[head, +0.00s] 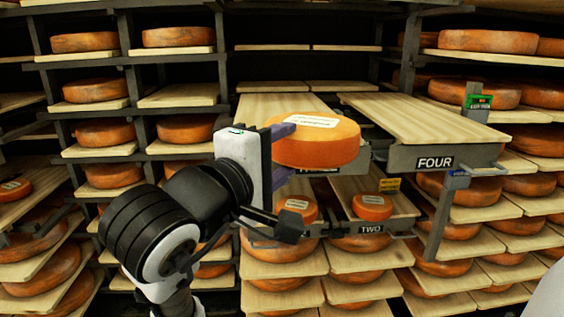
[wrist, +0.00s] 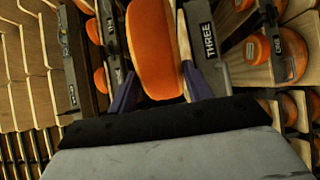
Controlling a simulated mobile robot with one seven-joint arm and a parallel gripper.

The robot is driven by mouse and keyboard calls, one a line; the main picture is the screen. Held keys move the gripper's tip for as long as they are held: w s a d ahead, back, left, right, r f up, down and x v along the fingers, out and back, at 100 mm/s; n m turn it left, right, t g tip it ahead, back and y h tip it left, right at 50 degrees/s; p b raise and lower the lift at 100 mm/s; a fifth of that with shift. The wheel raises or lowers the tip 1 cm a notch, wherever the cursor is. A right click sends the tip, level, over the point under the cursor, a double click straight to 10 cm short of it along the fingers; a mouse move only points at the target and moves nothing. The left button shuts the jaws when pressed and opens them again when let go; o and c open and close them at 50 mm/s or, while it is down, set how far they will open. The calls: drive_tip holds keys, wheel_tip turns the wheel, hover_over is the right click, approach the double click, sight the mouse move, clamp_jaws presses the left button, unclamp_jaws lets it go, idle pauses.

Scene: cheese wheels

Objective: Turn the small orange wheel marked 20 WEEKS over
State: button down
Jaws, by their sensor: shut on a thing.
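My gripper (head: 287,150) is shut on an orange cheese wheel (head: 325,142), its purple fingers on either side of the rim. The wheel is about level, with a white label on its upper face; the label's print is too small to read. It is at the front end of the board marked THREE (head: 265,106), and I cannot tell whether it touches the board. The wrist view shows the wheel (wrist: 155,50) between the fingers (wrist: 158,80), beside the THREE sign (wrist: 209,40).
A bare board marked FOUR (head: 420,118) is to the right. Below, a small labelled wheel (head: 372,207) sits on the board marked TWO (head: 403,206), and another labelled wheel (head: 297,204) is left of it. Racks full of wheels stand on both sides.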

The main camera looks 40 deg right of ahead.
drive_tip(key=shift+w+d+b, duration=0.3)
drive_tip(key=shift+w+d, duration=0.35)
drive_tip(key=shift+w, duration=0.45)
drive_tip(key=shift+w+d+b, duration=0.3)
drive_tip(key=shift+w+d, duration=0.4)
drive_tip(key=shift+w, duration=0.45)
drive_tip(key=shift+w+d+b, duration=0.3)
drive_tip(key=shift+w+d, duration=0.35)
drive_tip(key=shift+w, duration=0.45)
drive_tip(key=w+d+f+b, duration=0.1)
drive_tip(key=w+d+f, duration=0.1)
drive_tip(key=w+d, duration=0.2)
drive_tip(key=shift+w+d, duration=0.25)
drive_tip(key=shift+w, duration=1.35)
drive_tip(key=shift+f+b, duration=0.25)
drive_tip(key=shift+b, duration=0.05)
